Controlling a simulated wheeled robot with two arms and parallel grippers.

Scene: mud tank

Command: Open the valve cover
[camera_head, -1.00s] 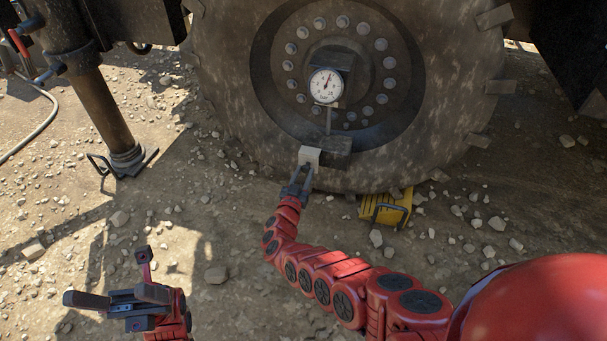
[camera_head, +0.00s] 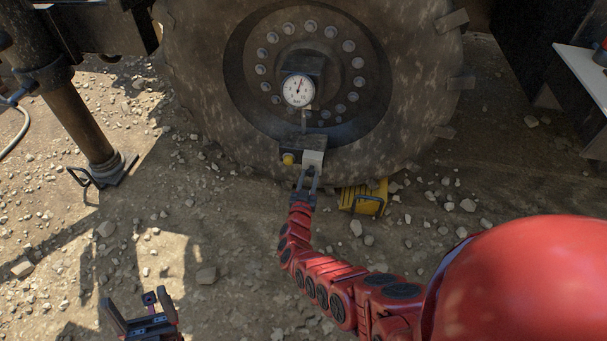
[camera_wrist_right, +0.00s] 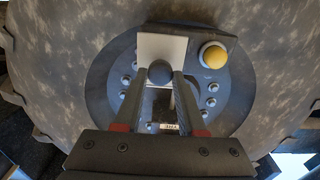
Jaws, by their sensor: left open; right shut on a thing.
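The valve cover is a pale square plate (camera_head: 314,158) on a dark box (camera_head: 304,145) low on the big wheel's hub. A yellow round cap (camera_head: 288,159) shows just left of the plate. My right gripper (camera_head: 308,174) is shut at the plate. In the right wrist view, the fingers (camera_wrist_right: 160,78) close on a dark round knob (camera_wrist_right: 159,72) in front of the pale plate (camera_wrist_right: 175,48). The yellow cap (camera_wrist_right: 214,55) there is uncovered beside the plate. My left gripper (camera_head: 139,306) is open and empty, low at the left, away from the wheel.
A pressure gauge (camera_head: 298,91) stands above the box on the hub of the muddy tyre (camera_head: 205,75). A yellow chock (camera_head: 364,197) lies against the tyre's foot. A support leg (camera_head: 80,118) stands at left. Stony ground is open in front; a pale surface (camera_head: 585,75) is at right.

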